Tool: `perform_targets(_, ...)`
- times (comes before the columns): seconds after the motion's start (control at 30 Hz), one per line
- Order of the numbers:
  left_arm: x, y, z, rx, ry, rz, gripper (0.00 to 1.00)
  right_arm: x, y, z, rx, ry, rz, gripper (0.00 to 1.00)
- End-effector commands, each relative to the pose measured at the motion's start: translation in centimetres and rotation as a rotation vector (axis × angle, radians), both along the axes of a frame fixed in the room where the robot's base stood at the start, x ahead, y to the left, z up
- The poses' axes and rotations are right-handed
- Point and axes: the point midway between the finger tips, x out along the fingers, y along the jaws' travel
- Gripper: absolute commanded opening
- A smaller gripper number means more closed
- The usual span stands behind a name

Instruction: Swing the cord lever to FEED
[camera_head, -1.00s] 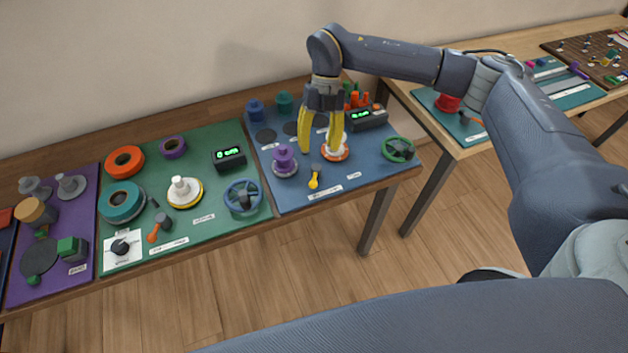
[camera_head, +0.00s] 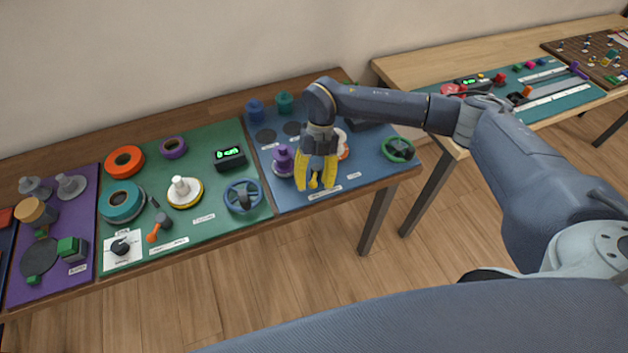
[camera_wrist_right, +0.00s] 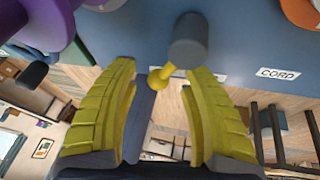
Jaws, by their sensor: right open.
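The cord lever shows in the right wrist view as a grey cylindrical pivot with a short yellow handle (camera_wrist_right: 163,76) ending in a round knob. It stands on the blue mat (camera_head: 381,173). In the head view my right gripper mostly hides the lever; a bit of yellow (camera_head: 314,181) shows between the fingers. My right gripper (camera_head: 315,187) points down over the lever, open, with its yellow fingers on either side of the handle. In the right wrist view the gripper (camera_wrist_right: 165,85) has gaps on both sides of the knob. My left gripper is not in view.
A purple spool (camera_head: 282,160) stands left of the right gripper, and an orange-and-white spool (camera_head: 343,146) is behind it on the right. A green handwheel (camera_head: 398,149) is at the mat's right. A CORD label (camera_wrist_right: 278,74) lies right of the lever.

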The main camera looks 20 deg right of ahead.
Motion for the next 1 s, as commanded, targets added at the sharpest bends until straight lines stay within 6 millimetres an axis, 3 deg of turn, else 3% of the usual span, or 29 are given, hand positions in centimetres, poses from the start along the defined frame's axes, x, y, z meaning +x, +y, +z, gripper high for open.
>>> perform_targets(0.23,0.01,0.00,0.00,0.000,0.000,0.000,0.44,0.00,0.02,-0.01,0.000,0.000,0.000,0.47)
perform_targets(0.63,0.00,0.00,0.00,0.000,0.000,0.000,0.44,0.02,0.03,0.01,0.000,0.000,0.001,0.01)
perform_targets(1.0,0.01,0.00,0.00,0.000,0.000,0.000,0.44,0.05,0.05,0.07,0.002,-0.002,0.010,0.00)
